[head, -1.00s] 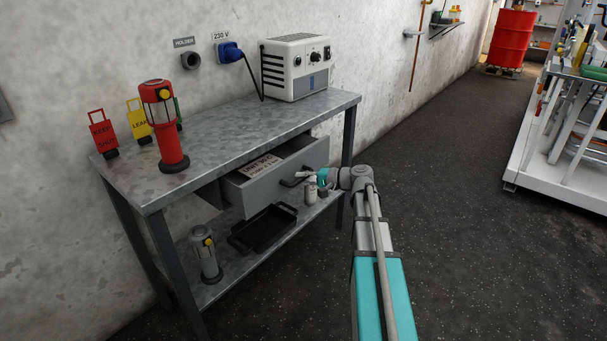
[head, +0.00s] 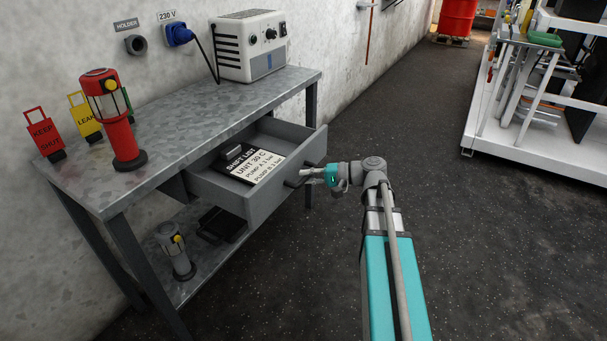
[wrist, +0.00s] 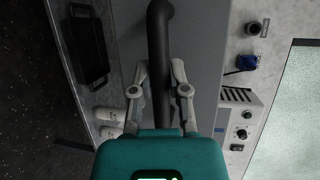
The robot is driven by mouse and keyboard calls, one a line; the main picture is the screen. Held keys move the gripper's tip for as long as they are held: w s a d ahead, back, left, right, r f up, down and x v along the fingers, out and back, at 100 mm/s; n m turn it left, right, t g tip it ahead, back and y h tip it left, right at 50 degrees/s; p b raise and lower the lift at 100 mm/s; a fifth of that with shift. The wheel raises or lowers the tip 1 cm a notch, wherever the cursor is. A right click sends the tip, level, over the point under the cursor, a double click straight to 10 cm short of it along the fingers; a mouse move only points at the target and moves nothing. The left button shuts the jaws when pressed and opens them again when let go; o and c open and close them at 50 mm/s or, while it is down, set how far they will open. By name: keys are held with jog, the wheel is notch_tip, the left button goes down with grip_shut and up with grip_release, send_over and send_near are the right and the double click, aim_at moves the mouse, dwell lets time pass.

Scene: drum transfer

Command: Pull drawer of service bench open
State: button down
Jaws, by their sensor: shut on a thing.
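The service bench (head: 195,118) stands against the wall with its drawer (head: 225,189) pulled well out. Inside the drawer lies a black card (head: 252,165) with white lettering. The dark handle (head: 291,184) is on the drawer front. My gripper (head: 309,172) is at the handle, coming from the right. In the wrist view the dark handle bar (wrist: 158,65) runs between the two fingers of my gripper (wrist: 160,80), which are shut on it. The part of the handle behind the fingers is hidden in the head view.
On the bench top stand a red lantern (head: 116,130), red and yellow tags and a white power unit (head: 249,46). The lower shelf holds a grey lantern (head: 176,252) and a black tray (head: 222,224). The dark floor right of the bench is clear up to a white rack (head: 520,150).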

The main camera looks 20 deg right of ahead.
dwell(0.4)
jog(key=c, duration=0.6)
grip_release()
